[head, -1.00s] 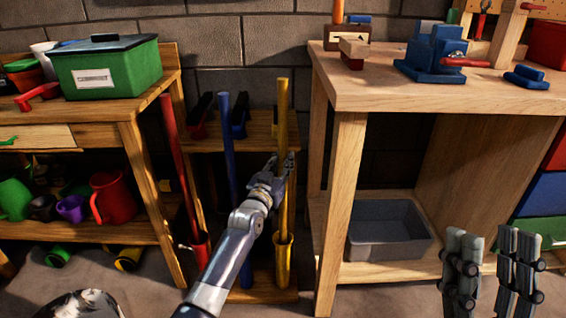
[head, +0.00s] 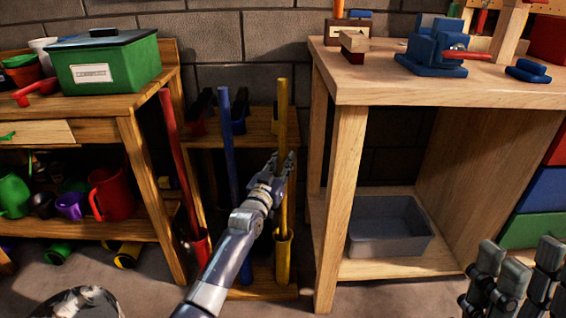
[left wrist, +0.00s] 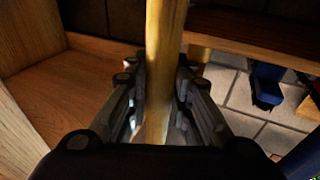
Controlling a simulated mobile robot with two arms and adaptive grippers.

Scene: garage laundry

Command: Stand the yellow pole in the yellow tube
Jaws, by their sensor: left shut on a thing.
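The yellow pole (head: 283,105) stands upright in the rack between the two benches. Its lower part goes into the mouth of the yellow tube (head: 284,262) on the rack's bottom board; its bottom end is hidden. My left gripper (head: 284,166) is shut around the pole at about mid-height, above the tube. In the left wrist view the pole (left wrist: 163,50) runs between the two fingers (left wrist: 160,110). My right gripper (head: 518,283) is at the bottom right, its fingers apart and empty.
A blue pole (head: 228,150) and a red pole (head: 178,150) stand in the rack to the left. The right workbench (head: 343,200) is close beside the rack, with a grey bin (head: 390,246) on its lower shelf. The left bench (head: 150,190) holds a green box (head: 105,65).

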